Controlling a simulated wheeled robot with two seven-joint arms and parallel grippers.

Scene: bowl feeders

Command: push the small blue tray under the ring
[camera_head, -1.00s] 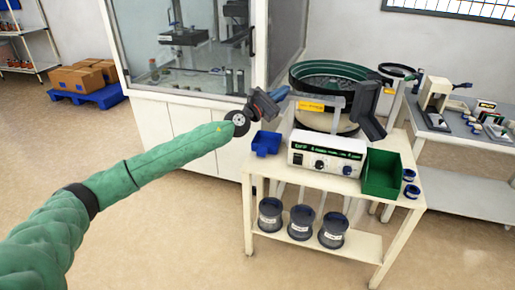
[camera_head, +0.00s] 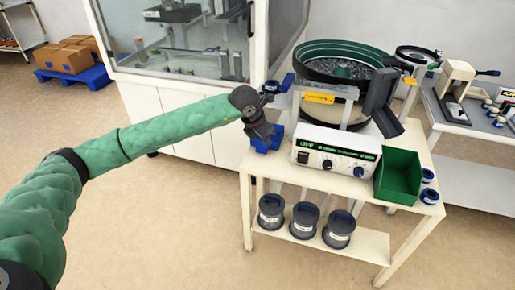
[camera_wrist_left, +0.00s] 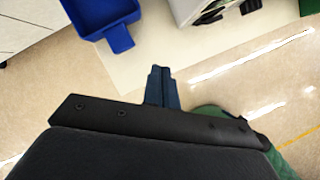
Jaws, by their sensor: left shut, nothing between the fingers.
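The small blue tray (camera_head: 272,145) is at the left front corner of the white stand, partly hidden by my gripper in the head view. In the left wrist view the tray (camera_wrist_left: 98,16) is at the upper left. My left gripper (camera_head: 262,138) points down at the tray, shut and empty. In the wrist view its shut fingertips (camera_wrist_left: 160,72) show apart from the tray; contact is unclear. A small blue ring-like part (camera_head: 271,87) shows behind my wrist, and a dark ring (camera_head: 417,54) shows at the back right. I cannot tell which ring is meant. My right gripper is out of view.
A control box (camera_head: 335,150) stands right of the tray, with the bowl feeder (camera_head: 345,62) behind it. A green bin (camera_head: 398,177) is at the stand's right. Several spools (camera_head: 304,221) sit on the lower shelf. A glazed cabinet (camera_head: 185,120) stands behind my left arm.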

